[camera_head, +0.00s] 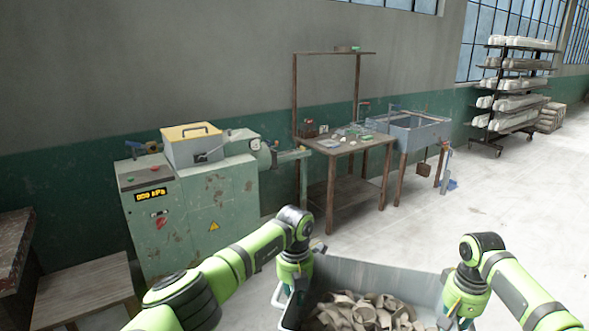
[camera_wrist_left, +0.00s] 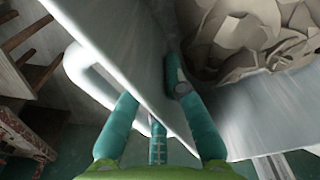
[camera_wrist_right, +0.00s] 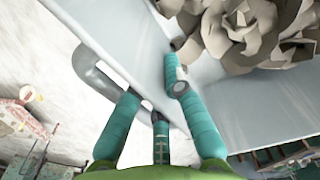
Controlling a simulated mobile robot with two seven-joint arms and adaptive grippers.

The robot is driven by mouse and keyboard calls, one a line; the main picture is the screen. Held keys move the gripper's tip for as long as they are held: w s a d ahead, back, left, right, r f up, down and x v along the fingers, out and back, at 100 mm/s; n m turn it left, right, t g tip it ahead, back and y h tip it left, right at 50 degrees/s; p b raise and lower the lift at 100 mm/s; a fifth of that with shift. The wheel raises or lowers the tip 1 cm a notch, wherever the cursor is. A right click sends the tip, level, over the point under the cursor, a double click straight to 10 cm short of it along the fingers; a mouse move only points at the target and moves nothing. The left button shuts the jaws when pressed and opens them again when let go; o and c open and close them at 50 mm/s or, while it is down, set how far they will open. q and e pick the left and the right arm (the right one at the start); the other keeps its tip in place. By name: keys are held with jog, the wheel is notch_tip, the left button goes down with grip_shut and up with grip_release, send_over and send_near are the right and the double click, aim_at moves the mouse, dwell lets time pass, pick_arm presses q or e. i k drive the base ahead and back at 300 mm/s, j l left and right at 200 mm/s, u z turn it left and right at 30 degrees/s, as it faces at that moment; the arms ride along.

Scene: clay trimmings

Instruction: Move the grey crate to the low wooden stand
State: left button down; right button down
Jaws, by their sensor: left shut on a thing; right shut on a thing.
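The grey crate (camera_head: 365,272) is in front of me at the bottom of the head view, filled with curled clay trimmings (camera_head: 362,312). My left gripper (camera_head: 284,296) is shut on its left side. In the left wrist view the fingers straddle the crate wall (camera_wrist_left: 135,50) beside a pale handle (camera_wrist_left: 88,68). My right gripper (camera_head: 456,312) is shut on the right side. In the right wrist view its fingers straddle the wall (camera_wrist_right: 138,45) at a grey handle (camera_wrist_right: 97,70). The low wooden stand (camera_head: 85,286) is at the lower left. The crate's underside is hidden.
A green machine (camera_head: 195,213) stands against the wall, right of the low stand. A darker wooden bench (camera_head: 12,243) is at the left edge. A worktable (camera_head: 345,150) and a grey sink (camera_head: 415,130) stand further back. The floor to the right is open.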

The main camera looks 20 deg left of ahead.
aim_at(83, 285)
jog(key=i+j+u, duration=0.1)
jog(key=j+u, duration=0.2)
jog(key=i+j+u, duration=0.25)
jog(key=j, duration=0.2)
jog(key=j+u, duration=0.3)
jog(key=i+j+u, duration=0.3)
jog(key=j+u, duration=0.15)
jog(key=i+j+u, duration=0.4)
jog(key=k+j, duration=0.05)
